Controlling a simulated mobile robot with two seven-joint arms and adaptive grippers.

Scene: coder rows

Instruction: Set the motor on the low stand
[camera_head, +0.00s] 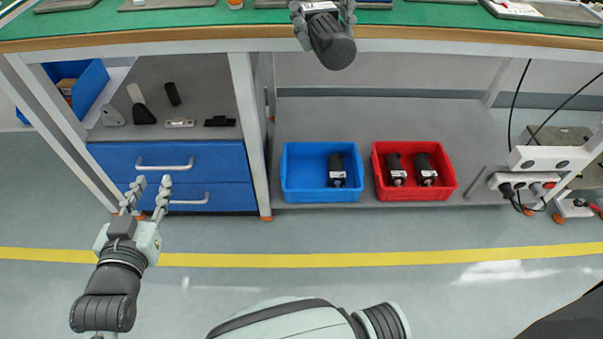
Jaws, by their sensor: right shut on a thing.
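My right gripper (325,24) is at the top middle, with a light finger on each side of a dark motor (334,48). It is shut on the motor, whose rounded end points toward me and which has a white label near the top edge. The motor shows in front of the green bench top's front edge. My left gripper (146,196) is open and empty, in front of the blue drawers. Low pieces, one silver (180,122) and one black (219,121), lie on the grey drawer top; I cannot tell whether either is the low stand.
A blue bin (287,172) with one motor and a red bin (451,182) with two motors stand on the lower grey shelf (440,115). Bench legs flank the blue drawers (110,160). White power strips (548,158) and cables are at the right. The green bench top (200,20) holds trays.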

